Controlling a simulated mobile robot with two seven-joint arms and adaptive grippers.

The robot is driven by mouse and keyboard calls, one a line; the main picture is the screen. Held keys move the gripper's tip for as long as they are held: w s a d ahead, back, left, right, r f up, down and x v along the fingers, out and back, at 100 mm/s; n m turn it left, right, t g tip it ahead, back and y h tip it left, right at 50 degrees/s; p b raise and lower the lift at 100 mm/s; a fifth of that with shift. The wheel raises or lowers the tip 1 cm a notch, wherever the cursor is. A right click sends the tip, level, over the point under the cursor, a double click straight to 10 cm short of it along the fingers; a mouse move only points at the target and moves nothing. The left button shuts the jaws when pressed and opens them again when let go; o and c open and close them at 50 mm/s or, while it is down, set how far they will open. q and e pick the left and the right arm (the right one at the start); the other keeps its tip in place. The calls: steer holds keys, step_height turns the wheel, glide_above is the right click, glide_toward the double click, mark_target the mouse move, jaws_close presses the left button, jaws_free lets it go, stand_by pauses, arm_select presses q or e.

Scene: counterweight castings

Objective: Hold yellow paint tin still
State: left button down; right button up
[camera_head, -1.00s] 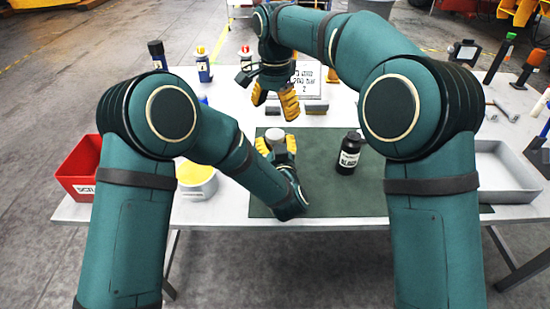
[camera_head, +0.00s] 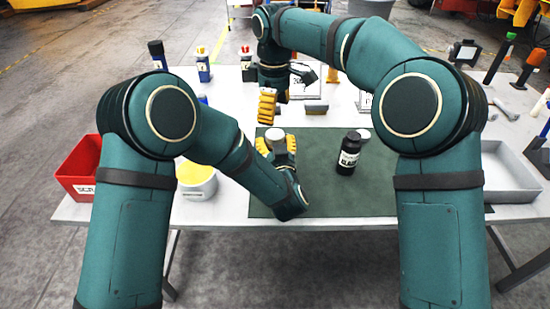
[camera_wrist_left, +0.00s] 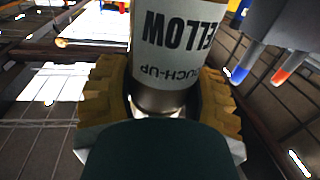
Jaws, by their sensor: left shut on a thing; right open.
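The yellow paint tin (camera_wrist_left: 178,45) shows in the left wrist view with upside-down lettering, "YELLOW" and "TOUCH-UP" partly visible. In the head view its pale top (camera_head: 275,134) stands above the dark green mat (camera_head: 330,195). My left gripper (camera_head: 277,147) is shut on it, with ridged yellow fingers on both sides; it also shows in the left wrist view (camera_wrist_left: 160,98). My right gripper (camera_head: 268,105) is above and behind the tin, apart from it, open with nothing seen in it. One of its fingers is largely hidden.
A black labelled bottle (camera_head: 348,155) stands right of the tin, with a small pale round object (camera_head: 364,134) behind it. A yellow-filled tub (camera_head: 197,178) and red bin (camera_head: 82,171) are at left. A grey tray (camera_head: 502,178) is at right. The mat's front is clear.

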mark_target(275, 134)
steer(key=n, duration=0.7)
steer(key=shift+n, duration=0.4)
steer(key=n, duration=0.5)
steer(key=shift+r+n, duration=0.15)
steer(key=shift+n, duration=0.15)
steer(key=shift+f, duration=4)
steer(key=c, duration=1.3)
steer(key=m, duration=1.2)
steer(key=shift+m, duration=0.3)
